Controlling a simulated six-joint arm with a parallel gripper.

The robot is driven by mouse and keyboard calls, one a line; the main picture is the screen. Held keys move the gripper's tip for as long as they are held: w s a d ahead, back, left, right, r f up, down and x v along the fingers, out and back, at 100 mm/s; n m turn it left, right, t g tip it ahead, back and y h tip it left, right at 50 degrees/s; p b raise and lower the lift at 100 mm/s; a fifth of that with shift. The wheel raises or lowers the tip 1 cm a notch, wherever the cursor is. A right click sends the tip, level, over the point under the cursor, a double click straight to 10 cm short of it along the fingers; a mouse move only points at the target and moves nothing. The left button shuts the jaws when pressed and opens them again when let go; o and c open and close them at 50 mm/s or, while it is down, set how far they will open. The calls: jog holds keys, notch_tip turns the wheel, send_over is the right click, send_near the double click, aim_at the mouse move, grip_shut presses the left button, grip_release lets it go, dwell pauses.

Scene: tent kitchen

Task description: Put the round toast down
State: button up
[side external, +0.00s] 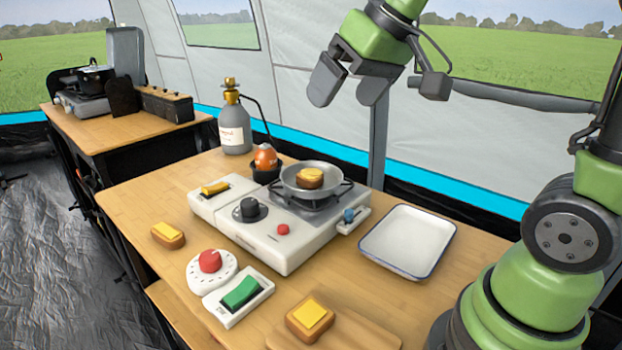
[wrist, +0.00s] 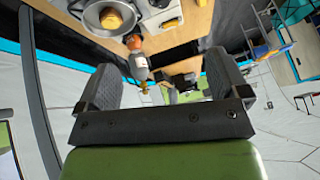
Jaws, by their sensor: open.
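A round-looking toast with a yellow top (side external: 309,178) lies in the frying pan (side external: 330,188) on the camping stove (side external: 290,245). It also shows in the wrist view (wrist: 111,18), near the top edge. A square toast with a yellow slice (side external: 310,317) lies on a wooden board at the front. Another toast (side external: 168,235) lies on the table at the left; its exact outline is hard to tell. My gripper (side external: 350,90) is open and empty, high above the table and well above the pan. In the wrist view its fingers (wrist: 160,65) stand wide apart.
An empty white tray (side external: 408,240) with a dark rim lies right of the stove. A gas bottle (side external: 235,128) and an orange item (side external: 265,157) stand behind it. A red dial (side external: 210,262) and a green switch (side external: 240,292) lie in front. Bare table shows at the left.

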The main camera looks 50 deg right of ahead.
jog(key=w+d+f+n+g, duration=0.1)
jog(key=w+d+f, duration=0.55)
jog(key=w, duration=0.25)
jog(key=n, duration=0.2)
send_near(312, 172)
jog(key=f, duration=0.1)
jog(key=w+a+f, duration=0.1)
jog(key=f, duration=0.1)
jog(key=shift+w+g+h, duration=0.25)
jog(key=shift+g+h, duration=0.05)
jog(key=shift+g, duration=0.1)
jog(key=shift+x, duration=2.95)
jog(key=shift+w+d, duration=0.1)
jog(key=shift+w, duration=0.1)
jog(key=shift+r, duration=0.1)
jog(key=shift+c, duration=0.3)
jog(key=c, duration=1)
jog(key=shift+r, duration=0.1)
